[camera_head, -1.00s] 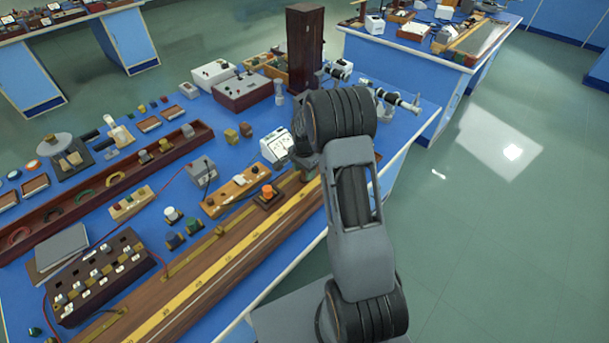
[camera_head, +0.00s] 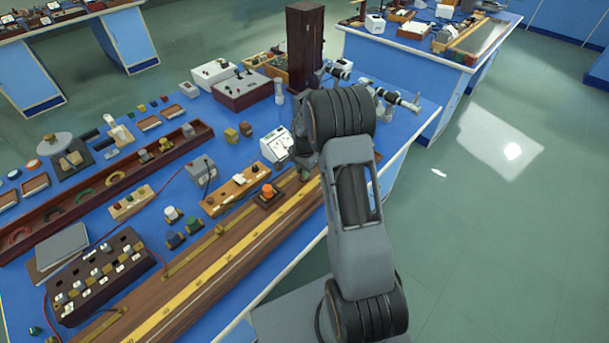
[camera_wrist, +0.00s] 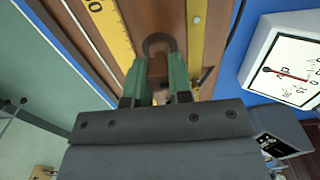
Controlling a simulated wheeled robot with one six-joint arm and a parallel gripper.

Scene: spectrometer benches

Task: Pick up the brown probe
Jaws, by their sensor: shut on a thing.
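My gripper (camera_wrist: 157,62) shows in the wrist view with its two green fingers closed on the sides of a brown piece, which I take as the brown probe (camera_wrist: 158,70). A dark curved loop (camera_wrist: 160,40) shows just beyond the fingertips. The brown piece blends with the wooden board behind it, so I cannot tell whether it touches the board. In the head view my gripper (camera_head: 304,172) is low over the far end of the long wooden board and mostly behind my arm. The probe is hidden there.
The long wooden board (camera_head: 215,262) with a yellow scale (camera_head: 190,295) runs along the bench's near edge. A white dial meter (camera_head: 277,144) stands close beside my gripper; it also shows in the wrist view (camera_wrist: 290,65). An orange-knobbed block (camera_head: 268,191) sits left of it. Tall brown cabinet (camera_head: 304,45) behind.

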